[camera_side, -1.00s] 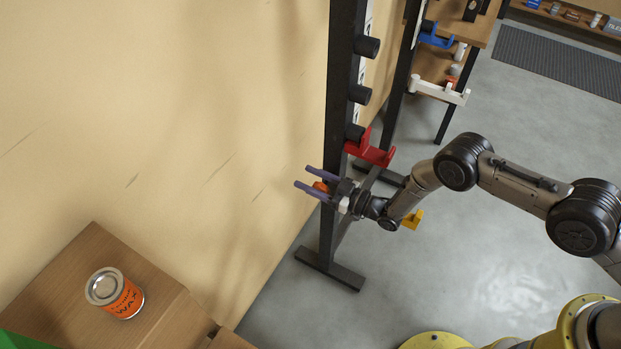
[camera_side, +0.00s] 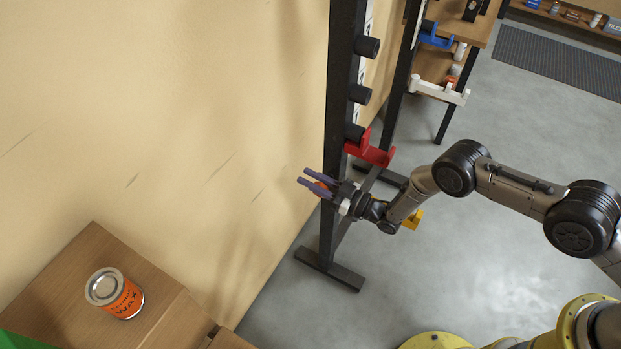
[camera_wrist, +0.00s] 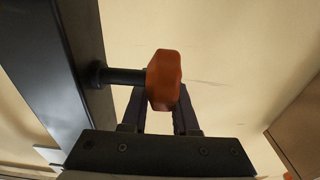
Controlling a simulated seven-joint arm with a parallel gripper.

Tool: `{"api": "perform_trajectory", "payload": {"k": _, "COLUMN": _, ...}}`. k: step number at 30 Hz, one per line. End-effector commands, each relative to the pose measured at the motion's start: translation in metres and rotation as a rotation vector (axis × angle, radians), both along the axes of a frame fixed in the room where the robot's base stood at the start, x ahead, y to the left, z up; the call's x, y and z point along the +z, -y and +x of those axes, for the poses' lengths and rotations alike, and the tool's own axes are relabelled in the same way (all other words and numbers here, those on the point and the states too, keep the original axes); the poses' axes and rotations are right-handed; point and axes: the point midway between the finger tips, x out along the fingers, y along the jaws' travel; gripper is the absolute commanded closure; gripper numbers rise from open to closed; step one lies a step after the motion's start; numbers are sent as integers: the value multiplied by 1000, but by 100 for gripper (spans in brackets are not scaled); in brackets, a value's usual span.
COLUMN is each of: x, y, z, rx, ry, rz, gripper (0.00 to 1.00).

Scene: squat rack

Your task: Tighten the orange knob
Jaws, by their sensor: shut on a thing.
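The orange knob (camera_wrist: 163,80) sits at the end of a short dark shaft (camera_wrist: 124,76) that comes out of the black upright (camera_wrist: 60,60). In the side view only a little orange (camera_side: 322,185) shows between the fingers. My gripper (camera_side: 304,177) has purple fingers pointing left towards the wall and is shut on the knob. In the wrist view the fingers look dark, one on each side of the knob, partly hidden behind it.
A red J-hook (camera_side: 371,151) is on the upright just above my gripper, and a yellow piece (camera_side: 412,219) is below my wrist. A wooden box (camera_side: 165,310) with a wax can (camera_side: 115,293) stands at lower left. The wall (camera_side: 200,130) is close behind.

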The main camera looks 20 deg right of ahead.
Motion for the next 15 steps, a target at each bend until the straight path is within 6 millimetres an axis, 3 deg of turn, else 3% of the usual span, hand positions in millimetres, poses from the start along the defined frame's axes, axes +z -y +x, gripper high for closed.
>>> {"api": "perform_trajectory", "payload": {"k": 15, "x": 8, "y": 9, "z": -10, "rx": 1, "ry": 294, "rz": 293, "gripper": 100}}
